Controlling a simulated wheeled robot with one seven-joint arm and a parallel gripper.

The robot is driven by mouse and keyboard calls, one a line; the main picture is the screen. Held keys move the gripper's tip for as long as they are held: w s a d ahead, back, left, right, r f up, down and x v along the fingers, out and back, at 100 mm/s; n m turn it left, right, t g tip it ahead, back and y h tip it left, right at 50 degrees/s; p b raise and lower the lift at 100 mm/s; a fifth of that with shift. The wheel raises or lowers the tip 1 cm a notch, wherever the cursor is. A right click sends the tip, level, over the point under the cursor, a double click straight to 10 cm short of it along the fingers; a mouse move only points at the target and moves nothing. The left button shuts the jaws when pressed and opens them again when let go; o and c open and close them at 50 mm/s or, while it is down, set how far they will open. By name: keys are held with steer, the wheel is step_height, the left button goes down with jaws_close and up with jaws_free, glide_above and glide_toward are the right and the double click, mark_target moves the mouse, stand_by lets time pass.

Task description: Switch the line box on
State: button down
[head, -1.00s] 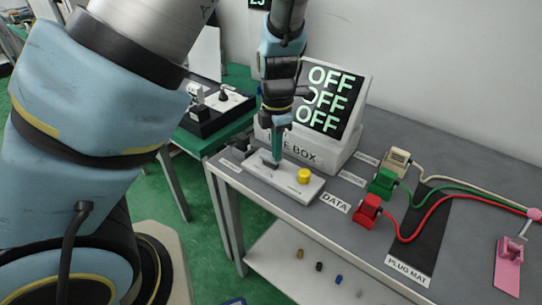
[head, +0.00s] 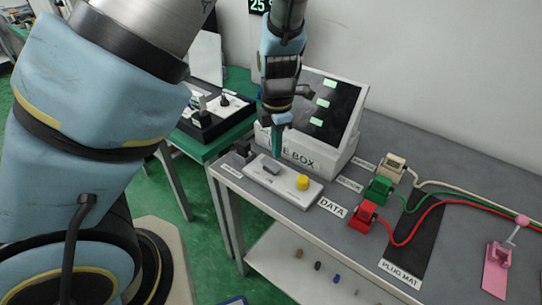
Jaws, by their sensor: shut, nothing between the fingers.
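The line box (head: 340,148) is a white housing with a slanted black screen (head: 335,105) that shows three short pale green bars. A white switch strip (head: 298,195) lies in front of it, with a grey rocker-like switch (head: 271,169) on its left part and a yellow round knob (head: 303,182) on its right part. My gripper (head: 277,156) points down just above and behind the grey switch. It is shut and empty. Whether its tip touches the switch cannot be told. My gripper and arm hide the left part of the line box.
Red (head: 363,215), green (head: 378,190) and cream (head: 392,167) plugs with cables stand right of the strip, near a black plug mat (head: 412,245). A pink tag-like piece (head: 496,270) lies far right. A green table (head: 215,140) with a black device stands behind left.

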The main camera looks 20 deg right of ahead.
mark_target(276, 167)
step_height(276, 167, up, 4)
steer(key=p, duration=0.3)
steer(key=shift+f, duration=0.2)
steer(key=w+a+r+m, duration=0.1)
steer(key=a+r+m, duration=0.2)
steer(key=a+m, duration=0.3)
steer(key=w+a+r+m+t, duration=0.1)
steer(key=a+r+m, duration=0.3)
steer(key=a, duration=0.9)
steer(key=w+a+r+m, duration=0.1)
steer(key=a+r+m, duration=0.2)
steer(key=a+m, duration=0.6)
steer(key=shift+a+r+t+b, duration=0.3)
steer(key=shift+a+r+b, duration=0.1)
steer(key=shift+a, duration=0.3)
